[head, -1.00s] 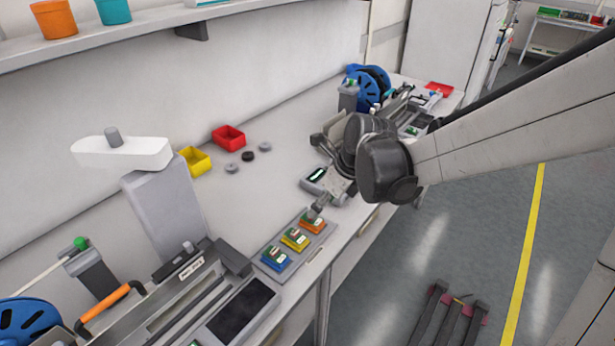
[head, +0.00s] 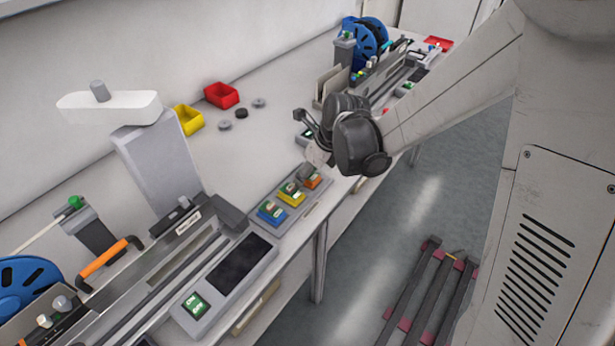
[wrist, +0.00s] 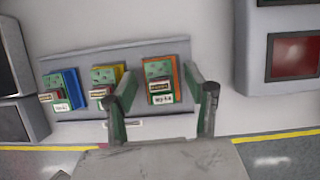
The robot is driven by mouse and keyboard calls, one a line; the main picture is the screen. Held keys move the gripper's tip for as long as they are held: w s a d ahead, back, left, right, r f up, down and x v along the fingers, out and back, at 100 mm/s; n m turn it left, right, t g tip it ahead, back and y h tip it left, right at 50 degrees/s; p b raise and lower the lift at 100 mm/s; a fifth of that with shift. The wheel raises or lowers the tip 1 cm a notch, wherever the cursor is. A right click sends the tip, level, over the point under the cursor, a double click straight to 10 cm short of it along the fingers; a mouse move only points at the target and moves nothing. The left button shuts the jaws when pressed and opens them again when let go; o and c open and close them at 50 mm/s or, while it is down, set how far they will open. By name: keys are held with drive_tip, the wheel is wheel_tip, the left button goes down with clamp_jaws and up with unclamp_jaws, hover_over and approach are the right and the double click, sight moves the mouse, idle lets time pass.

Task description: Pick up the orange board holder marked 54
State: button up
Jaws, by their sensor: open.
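The orange board holder (wrist: 162,83) stands at the right end of a grey rack (wrist: 75,66) in the wrist view, with a green board and a white label whose print is too blurred to read surely. It also shows in the head view (head: 313,181), partly covered by my gripper (head: 304,171). My gripper (wrist: 161,78) is open, its two fingers on either side of the orange holder in the wrist picture. It looks empty; I cannot tell whether the fingers touch the holder.
A yellow holder (head: 292,195) and a blue holder (head: 271,213) sit beside it on the same rack. A grey device with a dark red screen (wrist: 294,57) stands to the right in the wrist view. A dark-screened panel (head: 238,268) lies to the rack's near left. The bench edge is close.

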clamp_jaws()
drive_tip(key=shift+r, duration=0.15)
